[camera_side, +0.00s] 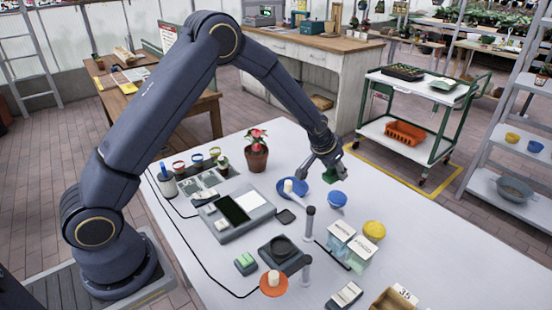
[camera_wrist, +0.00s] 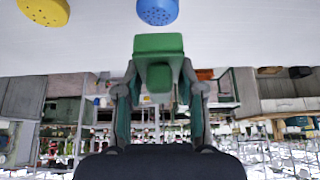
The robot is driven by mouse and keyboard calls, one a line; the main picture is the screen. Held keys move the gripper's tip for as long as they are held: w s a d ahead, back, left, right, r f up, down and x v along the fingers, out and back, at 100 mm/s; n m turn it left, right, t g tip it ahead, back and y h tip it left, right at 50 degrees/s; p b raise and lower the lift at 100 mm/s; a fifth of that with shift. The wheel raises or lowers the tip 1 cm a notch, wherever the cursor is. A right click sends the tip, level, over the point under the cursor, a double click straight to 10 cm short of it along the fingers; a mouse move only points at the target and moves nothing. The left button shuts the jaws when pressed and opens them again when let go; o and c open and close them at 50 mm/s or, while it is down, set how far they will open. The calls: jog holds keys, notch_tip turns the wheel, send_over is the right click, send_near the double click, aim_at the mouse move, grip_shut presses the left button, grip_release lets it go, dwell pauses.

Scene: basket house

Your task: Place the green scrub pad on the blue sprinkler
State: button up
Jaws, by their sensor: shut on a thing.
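The green scrub pad (camera_wrist: 158,45) is held between the two fingers of my gripper (camera_wrist: 158,82) in the wrist view. In the side view my gripper (camera_side: 322,166) is above the far part of the white table, with the pad (camera_side: 328,174) partly hidden at its fingers. The blue sprinkler (camera_side: 337,198) is a small round blue piece on the table, just in front of and below the gripper. It also shows at the top of the wrist view (camera_wrist: 157,11), its face dotted with holes, apart from the pad.
A yellow sprinkler (camera_side: 374,231) stands to the front right. A blue plate (camera_side: 287,195) with a candle lies left of the blue sprinkler. A black post (camera_side: 310,222) and white-topped boxes (camera_side: 355,247) stand nearer. A potted red flower (camera_side: 257,152) is at the back left.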

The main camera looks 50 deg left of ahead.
send_over(340, 193)
notch_tip(340, 193, down, 5)
jog(key=shift+s+r, duration=0.15)
jog(key=shift+f, duration=1.5)
jog(key=o, duration=1.1)
jog(key=shift+f, duration=0.15)
jog(key=shift+o, duration=0.2)
